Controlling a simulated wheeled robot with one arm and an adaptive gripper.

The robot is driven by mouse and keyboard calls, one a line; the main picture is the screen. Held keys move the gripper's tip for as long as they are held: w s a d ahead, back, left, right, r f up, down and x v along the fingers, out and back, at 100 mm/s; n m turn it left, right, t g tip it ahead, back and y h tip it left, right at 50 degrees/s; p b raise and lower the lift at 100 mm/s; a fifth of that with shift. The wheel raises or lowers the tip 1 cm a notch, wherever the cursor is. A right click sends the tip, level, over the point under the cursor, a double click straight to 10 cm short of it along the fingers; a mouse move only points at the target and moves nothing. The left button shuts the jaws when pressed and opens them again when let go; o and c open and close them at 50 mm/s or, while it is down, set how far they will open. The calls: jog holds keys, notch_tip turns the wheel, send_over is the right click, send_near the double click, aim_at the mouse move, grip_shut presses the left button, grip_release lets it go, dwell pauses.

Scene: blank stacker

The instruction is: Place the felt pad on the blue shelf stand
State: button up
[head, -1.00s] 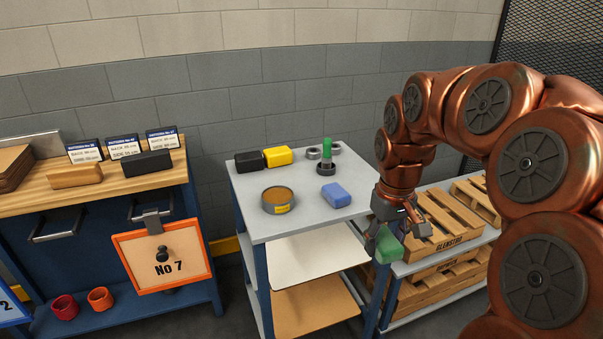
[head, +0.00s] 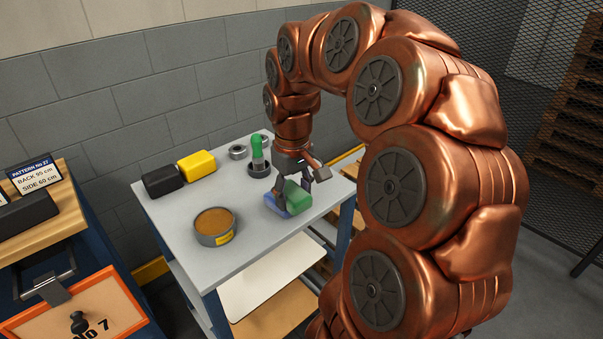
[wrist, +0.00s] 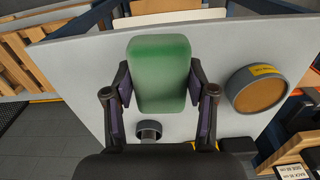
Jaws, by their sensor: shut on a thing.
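My gripper (head: 293,183) is shut on a green rounded block (head: 299,199), which looks like the felt pad. In the wrist view the green block (wrist: 158,72) sits between both fingers (wrist: 160,88). I hold it over the right part of the grey top (head: 190,258) of the stand with blue legs, probably the blue shelf stand. A blue block (head: 274,204) shows partly behind the green one in the head view and is hidden in the wrist view. Whether the green block touches it or the top, I cannot tell.
On the same top are a black block (head: 162,181), a yellow block (head: 197,166), a round tin (head: 215,227), metal rings (head: 238,152) and a green-handled tool (head: 257,150) in a dark base. A workbench (head: 45,222) stands left.

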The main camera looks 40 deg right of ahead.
jog(key=p, duration=0.2)
send_over(320, 185)
jog(key=shift+a+f, duration=0.15)
jog(key=shift+f, duration=0.5)
jog(key=shift+f+p, duration=0.55)
jog(key=shift+f, duration=1.25)
jog(key=shift+f, duration=0.15)
jog(key=o, duration=0.9)
